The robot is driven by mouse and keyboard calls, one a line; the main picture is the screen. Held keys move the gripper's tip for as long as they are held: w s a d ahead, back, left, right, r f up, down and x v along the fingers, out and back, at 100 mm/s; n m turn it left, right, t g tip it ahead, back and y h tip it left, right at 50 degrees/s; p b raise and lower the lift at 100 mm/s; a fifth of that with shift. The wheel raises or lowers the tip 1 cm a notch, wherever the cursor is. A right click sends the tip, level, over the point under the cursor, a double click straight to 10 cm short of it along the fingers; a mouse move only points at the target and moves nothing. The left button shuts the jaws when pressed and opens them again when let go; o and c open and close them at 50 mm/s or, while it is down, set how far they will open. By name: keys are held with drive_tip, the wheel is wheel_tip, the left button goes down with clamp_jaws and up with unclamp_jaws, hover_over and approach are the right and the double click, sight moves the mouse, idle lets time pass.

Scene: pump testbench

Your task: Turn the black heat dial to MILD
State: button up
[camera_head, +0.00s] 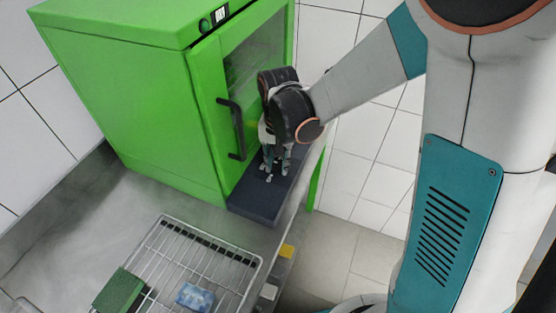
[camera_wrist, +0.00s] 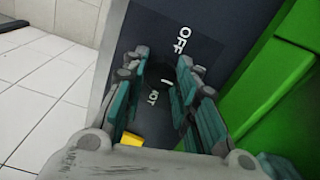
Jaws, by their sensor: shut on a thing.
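The black heat dial (camera_wrist: 168,80) shows in the wrist view between my fingers, dark against a dark panel (camera_wrist: 145,30), with a small white mark on it. The white word OFF (camera_wrist: 180,40) is printed beyond the dial, and a partly covered word that looks like HOT (camera_wrist: 152,98) is nearer the camera. No MILD label can be seen. My gripper (camera_wrist: 166,68) is shut on the dial, one finger on each side. In the head view my gripper (camera_head: 274,172) points down at the dark ledge (camera_head: 255,205); the dial is hidden there.
A green cabinet (camera_head: 150,100) with a glass door and black handle (camera_head: 233,130) stands close beside my gripper. A wire rack (camera_head: 205,245) on the metal counter holds a green block (camera_head: 118,292) and a blue sponge-like item (camera_head: 195,296). Tiled floor lies right of the ledge.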

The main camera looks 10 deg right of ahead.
sight(278, 164)
drive_tip(key=o, duration=1.1)
wheel_tip(278, 164, up, 12)
drive_tip(key=shift+s+r, duration=0.1)
drive_tip(key=s+d+r+n+t, duration=0.1)
drive_tip(key=s+d+t, duration=0.1)
drive_tip(key=s+d, duration=0.1)
drive_tip(key=s+d+r+n+t, duration=0.2)
drive_tip(key=s+d, duration=0.2)
drive_tip(key=s, duration=0.2)
drive_tip(key=s+d+r+n+t, duration=0.1)
drive_tip(key=s+d+r+t, duration=0.1)
drive_tip(key=s, duration=0.3)
drive_tip(key=shift+s+d+n+t, duration=0.1)
drive_tip(key=shift+d+n+t, duration=0.3)
drive_tip(key=shift+d+t, duration=0.25)
